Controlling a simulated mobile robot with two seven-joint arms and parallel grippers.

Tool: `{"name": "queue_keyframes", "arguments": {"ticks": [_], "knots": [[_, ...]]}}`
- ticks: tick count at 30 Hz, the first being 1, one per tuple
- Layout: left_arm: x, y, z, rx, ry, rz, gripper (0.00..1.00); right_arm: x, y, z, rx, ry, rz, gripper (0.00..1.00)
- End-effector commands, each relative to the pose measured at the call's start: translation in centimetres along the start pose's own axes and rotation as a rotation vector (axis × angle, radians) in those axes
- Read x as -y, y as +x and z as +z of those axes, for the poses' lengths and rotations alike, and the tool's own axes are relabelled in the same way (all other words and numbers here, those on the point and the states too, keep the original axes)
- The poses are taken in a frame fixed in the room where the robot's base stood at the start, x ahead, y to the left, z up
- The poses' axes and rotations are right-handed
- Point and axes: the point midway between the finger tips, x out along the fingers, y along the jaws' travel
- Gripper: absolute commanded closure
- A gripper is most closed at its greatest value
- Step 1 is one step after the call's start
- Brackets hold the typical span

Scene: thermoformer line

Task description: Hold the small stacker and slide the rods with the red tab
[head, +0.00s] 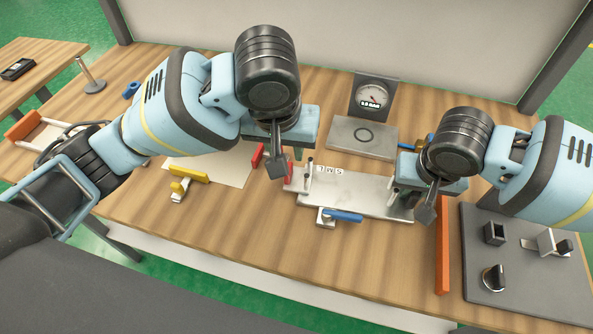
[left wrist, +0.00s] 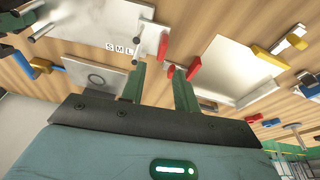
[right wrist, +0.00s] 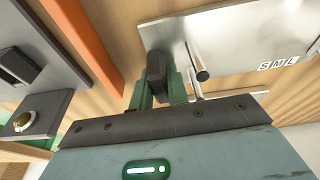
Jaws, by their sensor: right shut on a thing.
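The small stacker (head: 365,197) is a pale metal plate with upright rods and S, M, L marks, in the middle of the table. A red tab (head: 289,172) is at its left end, and it also shows in the left wrist view (left wrist: 163,47). My left gripper (head: 278,165) is above that end, its fingers apart and empty in the left wrist view (left wrist: 158,75), close to the red tab. My right gripper (head: 425,205) is at the stacker's right end. In the right wrist view it is shut on a dark block (right wrist: 156,66) at the plate's edge.
A toggle clamp with a blue handle (head: 343,215) is at the stacker's front edge. A yellow-handled clamp (head: 188,174) and a white sheet with another red piece (head: 258,155) lie left. A pressure gauge (head: 372,95) stands behind. An orange bar (head: 442,245) and grey control panel (head: 525,275) lie right.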

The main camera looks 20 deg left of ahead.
Motion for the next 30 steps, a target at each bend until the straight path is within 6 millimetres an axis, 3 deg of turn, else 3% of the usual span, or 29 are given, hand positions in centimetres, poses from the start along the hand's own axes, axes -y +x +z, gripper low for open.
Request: {"name": "queue_keyframes", "arguments": {"ticks": [7,13,30], "knots": [[0.1,-0.5,0.4,0.014,0.022,-0.021,0.69,0.0,-0.1,-0.1,-0.002,0.001,0.000,1.00],[0.1,0.2,0.4,0.015,0.020,-0.020,0.69,0.0,-0.1,-0.1,-0.002,0.000,0.000,1.00],[0.2,6.9,0.5,0.016,0.018,-0.021,0.69,0.0,-0.1,-0.1,-0.002,0.000,-0.001,1.00]]}}
